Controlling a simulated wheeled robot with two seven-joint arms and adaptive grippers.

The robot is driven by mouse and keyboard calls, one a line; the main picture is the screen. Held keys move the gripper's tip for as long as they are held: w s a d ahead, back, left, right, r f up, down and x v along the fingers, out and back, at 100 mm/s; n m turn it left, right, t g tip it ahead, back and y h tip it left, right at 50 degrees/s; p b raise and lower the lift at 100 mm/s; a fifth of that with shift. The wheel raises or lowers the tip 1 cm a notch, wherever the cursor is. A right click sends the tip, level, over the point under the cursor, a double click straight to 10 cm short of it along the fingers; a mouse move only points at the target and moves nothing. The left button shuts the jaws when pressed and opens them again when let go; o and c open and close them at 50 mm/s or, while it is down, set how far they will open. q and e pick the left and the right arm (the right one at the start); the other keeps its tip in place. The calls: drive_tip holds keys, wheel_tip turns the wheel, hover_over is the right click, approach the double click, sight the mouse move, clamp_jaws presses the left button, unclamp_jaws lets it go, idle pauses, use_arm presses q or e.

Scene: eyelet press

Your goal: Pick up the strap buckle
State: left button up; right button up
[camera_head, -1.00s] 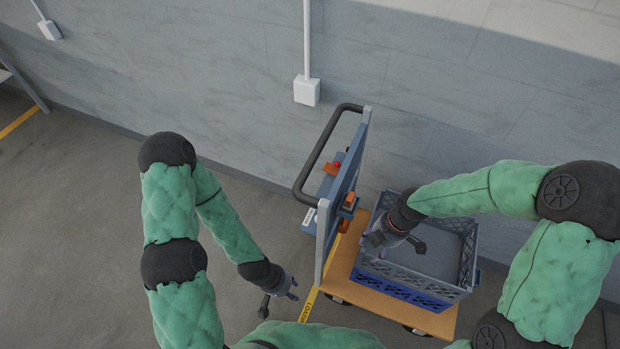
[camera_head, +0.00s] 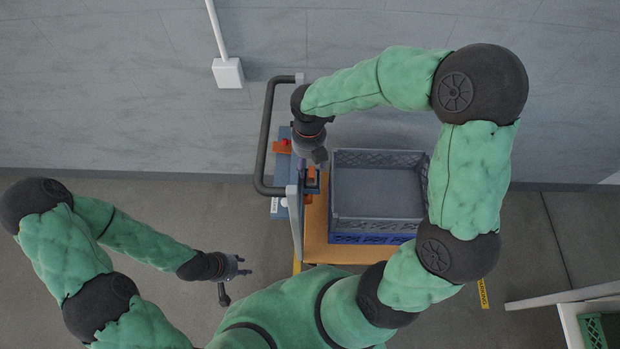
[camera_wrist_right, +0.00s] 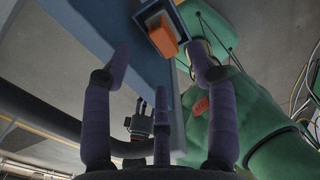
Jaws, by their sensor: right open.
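An orange block in a grey bracket, possibly the strap buckle (camera_wrist_right: 164,40), sits on the blue panel in the right wrist view. In the head view, orange parts show on the panel's right face, partly hidden by my right gripper (camera_head: 315,160). In the right wrist view my right gripper (camera_wrist_right: 161,62) has its purple fingers spread and empty. The orange block is beyond the fingertips, between the two upper ones, with no clear contact. My left gripper (camera_head: 240,265) hangs lower left of the panel, its fingers apart and empty.
A grey crate (camera_head: 377,215) sits on a blue one to the right. A wall is behind. The floor at left is clear.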

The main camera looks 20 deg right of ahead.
sight(310, 171)
wheel_tip(310, 171, down, 6)
drive_tip(key=b, duration=0.2)
drive_tip(key=shift+r+b, duration=0.1)
drive_tip(key=shift+b, duration=0.25)
clamp_jaws()
